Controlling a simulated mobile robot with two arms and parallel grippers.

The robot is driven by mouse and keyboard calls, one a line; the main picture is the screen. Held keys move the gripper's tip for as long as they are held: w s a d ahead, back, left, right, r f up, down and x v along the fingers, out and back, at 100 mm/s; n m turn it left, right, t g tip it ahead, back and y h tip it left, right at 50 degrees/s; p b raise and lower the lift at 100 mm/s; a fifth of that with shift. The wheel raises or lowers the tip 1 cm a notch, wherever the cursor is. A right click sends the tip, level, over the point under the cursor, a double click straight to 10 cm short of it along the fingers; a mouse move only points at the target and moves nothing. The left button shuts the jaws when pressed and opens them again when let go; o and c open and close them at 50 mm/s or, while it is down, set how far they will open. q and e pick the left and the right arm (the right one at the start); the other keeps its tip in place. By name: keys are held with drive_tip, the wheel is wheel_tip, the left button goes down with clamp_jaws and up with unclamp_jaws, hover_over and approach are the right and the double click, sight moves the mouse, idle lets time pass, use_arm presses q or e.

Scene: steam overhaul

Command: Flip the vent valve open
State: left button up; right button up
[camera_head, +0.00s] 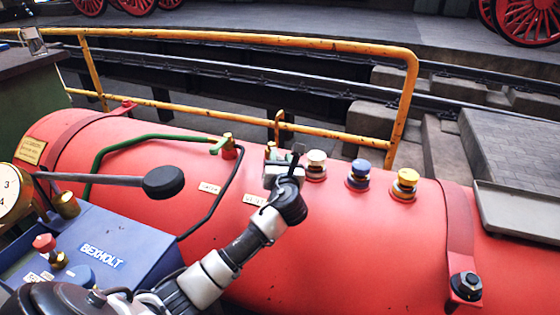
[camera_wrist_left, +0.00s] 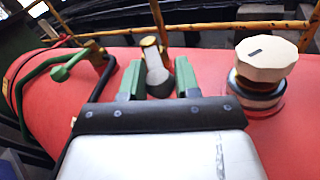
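My left gripper (camera_head: 284,159) is over the top of the red boiler (camera_head: 350,235). In the left wrist view its two green fingers (camera_wrist_left: 158,82) stand apart, one on each side of a small grey valve lever (camera_wrist_left: 156,72) with brass behind it. Narrow gaps show beside the lever; I cannot tell whether either finger touches it. In the head view the gripper mostly hides this valve. A label plate (camera_head: 255,199) sits in front of it, its text too small to read surely. My right gripper is out of view.
A green-handled valve (camera_head: 228,146) with pipes stands to the left. White (camera_head: 316,166), blue (camera_head: 358,176) and yellow (camera_head: 405,185) knobs stand to the right. A yellow railing (camera_head: 250,40) runs behind. A black-ended lever (camera_head: 163,182) and a blue box (camera_head: 110,245) are at front left.

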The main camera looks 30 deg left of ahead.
use_arm(q)
clamp_jaws()
drive_tip(key=shift+w+d+r+n+g+y+p, duration=0.25)
drive_tip(key=shift+w+n+g+y+p, duration=0.1)
drive_tip(key=shift+n+g+y+p, duration=0.3)
drive_tip(key=shift+w+d+n+g+y+p, duration=0.1)
drive_tip(key=shift+w+n+g+y+p, duration=0.15)
drive_tip(key=shift+g+y+p, duration=0.15)
drive_tip(key=shift+w+d+f+n+g+y+p, duration=0.15)
drive_tip(key=shift+w+f+n+g+y+p, duration=0.15)
drive_tip(key=shift+n+g+y, duration=0.3)
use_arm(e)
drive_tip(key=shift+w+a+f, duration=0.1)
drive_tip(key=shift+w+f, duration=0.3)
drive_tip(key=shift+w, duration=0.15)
use_arm(q)
drive_tip(key=o, duration=0.6)
unclamp_jaws()
drive_tip(key=shift+c, duration=0.2)
drive_tip(key=shift+s, duration=0.1)
